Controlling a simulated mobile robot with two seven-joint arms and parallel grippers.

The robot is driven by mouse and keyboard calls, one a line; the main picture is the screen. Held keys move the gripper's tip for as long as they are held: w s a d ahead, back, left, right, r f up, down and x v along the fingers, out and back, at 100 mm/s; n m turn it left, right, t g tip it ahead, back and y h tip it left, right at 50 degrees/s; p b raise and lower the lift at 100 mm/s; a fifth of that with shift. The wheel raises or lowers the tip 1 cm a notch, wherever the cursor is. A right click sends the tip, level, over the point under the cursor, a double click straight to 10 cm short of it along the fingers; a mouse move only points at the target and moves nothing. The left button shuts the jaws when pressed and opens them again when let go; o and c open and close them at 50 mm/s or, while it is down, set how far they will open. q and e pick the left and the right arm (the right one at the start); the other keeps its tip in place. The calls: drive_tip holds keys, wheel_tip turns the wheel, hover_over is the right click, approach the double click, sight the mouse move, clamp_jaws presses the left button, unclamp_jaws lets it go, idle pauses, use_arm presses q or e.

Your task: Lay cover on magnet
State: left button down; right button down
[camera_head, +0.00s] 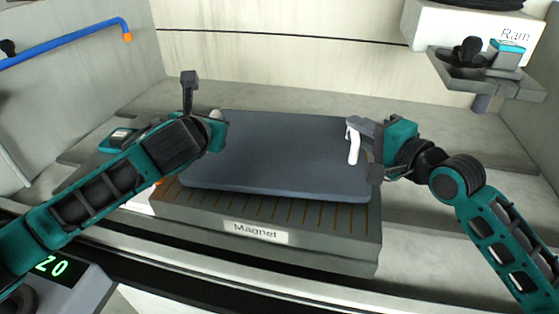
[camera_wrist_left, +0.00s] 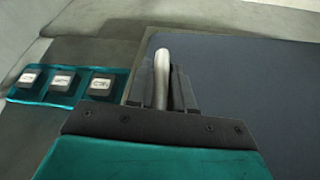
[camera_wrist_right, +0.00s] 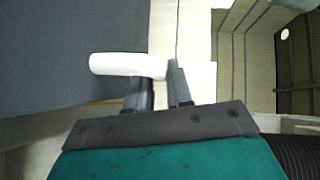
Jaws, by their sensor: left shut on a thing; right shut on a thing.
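The cover (camera_head: 280,150) is a flat dark blue-grey plate over the magnet (camera_head: 300,238), a grey block with brown stripes and a "Magnet" label on its front. The cover looks roughly level; I cannot tell whether it touches the magnet. My right gripper (camera_head: 362,130) is shut on the white handle (camera_head: 353,147) at the cover's right side; the handle also shows in the right wrist view (camera_wrist_right: 125,65). My left gripper (camera_wrist_left: 162,90) is shut on the white handle (camera_wrist_left: 162,65) at the left side. In the head view my left arm mostly hides that handle.
A teal tray with several labelled blocks (camera_wrist_left: 62,85) lies left of the cover. The ram (camera_head: 470,30) with a grey shelf hangs at the upper right. A blue pipe (camera_head: 65,45) runs along the left wall. The bed behind the cover is clear.

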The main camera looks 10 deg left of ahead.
use_arm(q)
drive_tip(key=shift+d+f, duration=0.1)
drive_tip(key=shift+f, duration=0.15)
use_arm(e)
drive_tip(key=shift+a+f, duration=0.1)
drive_tip(key=shift+f, duration=0.1)
use_arm(q)
drive_tip(key=c, duration=1.4)
unclamp_jaws()
drive_tip(key=shift+f, duration=0.1)
use_arm(e)
drive_tip(key=c, duration=1.4)
unclamp_jaws()
drive_tip(key=shift+f, duration=0.15)
use_arm(q)
drive_tip(key=o, duration=0.4)
use_arm(e)
drive_tip(key=o, duration=0.4)
use_arm(q)
drive_tip(key=shift+s, duration=0.1)
wheel_tip(320, 180, up, 4)
drive_tip(key=r, duration=0.1)
hover_over(199, 174)
drive_tip(key=shift+f, duration=0.25)
use_arm(e)
drive_tip(key=shift+s, duration=0.1)
drive_tip(key=shift+s+d, duration=0.35)
drive_tip(key=shift+d, duration=0.1)
drive_tip(key=v, duration=1.1)
